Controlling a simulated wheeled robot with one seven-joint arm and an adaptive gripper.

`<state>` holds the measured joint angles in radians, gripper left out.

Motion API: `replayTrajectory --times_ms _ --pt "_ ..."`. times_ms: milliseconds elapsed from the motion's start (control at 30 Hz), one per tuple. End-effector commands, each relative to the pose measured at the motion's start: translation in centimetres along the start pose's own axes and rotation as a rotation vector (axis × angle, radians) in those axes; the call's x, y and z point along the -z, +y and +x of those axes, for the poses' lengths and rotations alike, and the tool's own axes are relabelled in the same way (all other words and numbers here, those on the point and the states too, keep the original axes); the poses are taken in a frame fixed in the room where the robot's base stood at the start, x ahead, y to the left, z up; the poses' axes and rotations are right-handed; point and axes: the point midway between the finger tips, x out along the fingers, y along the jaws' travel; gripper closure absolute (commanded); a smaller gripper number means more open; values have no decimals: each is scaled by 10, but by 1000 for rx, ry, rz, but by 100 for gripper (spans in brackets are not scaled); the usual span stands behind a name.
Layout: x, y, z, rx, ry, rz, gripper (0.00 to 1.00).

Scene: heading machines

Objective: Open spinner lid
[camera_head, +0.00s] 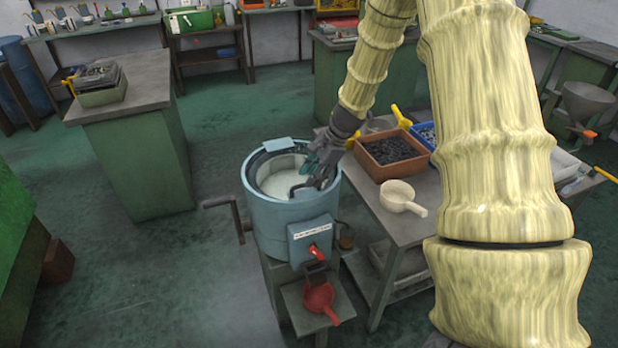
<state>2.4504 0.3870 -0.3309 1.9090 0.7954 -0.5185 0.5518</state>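The spinner (268,215) is a light blue round drum on a stand in the middle of the head view. Its top shows a dark ring and a pale round inner area (272,182); I cannot tell for sure whether this is the lid or the inside of the drum. A light blue tab (277,144) sits at the far rim. A dark curved piece like a handle (298,189) shows near the right side of the top. My gripper (318,172) is over the right part of the top, close to that piece. Its fingers are small and dark, and contact is unclear.
A grey table (405,235) right of the spinner holds a brown bin (368,162) of dark parts and a cream scoop (402,196). A crank (222,202) sticks out left. A red scoop (319,298) is below. Floor on the left is clear up to a green cabinet (140,165).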

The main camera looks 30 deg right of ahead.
Motion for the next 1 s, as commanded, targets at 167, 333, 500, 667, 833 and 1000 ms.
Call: replayTrajectory --times_ms 167,333,500,667,833,1000 --pt "0 0 16 -1 0 0 66" --pt "0 0 23 0 -1 0 66" --pt "0 0 24 1 -1 0 66" --pt "0 0 24 1 0 0 72" --pt "0 0 24 1 0 0 100" --pt "0 0 24 1 0 0 100"
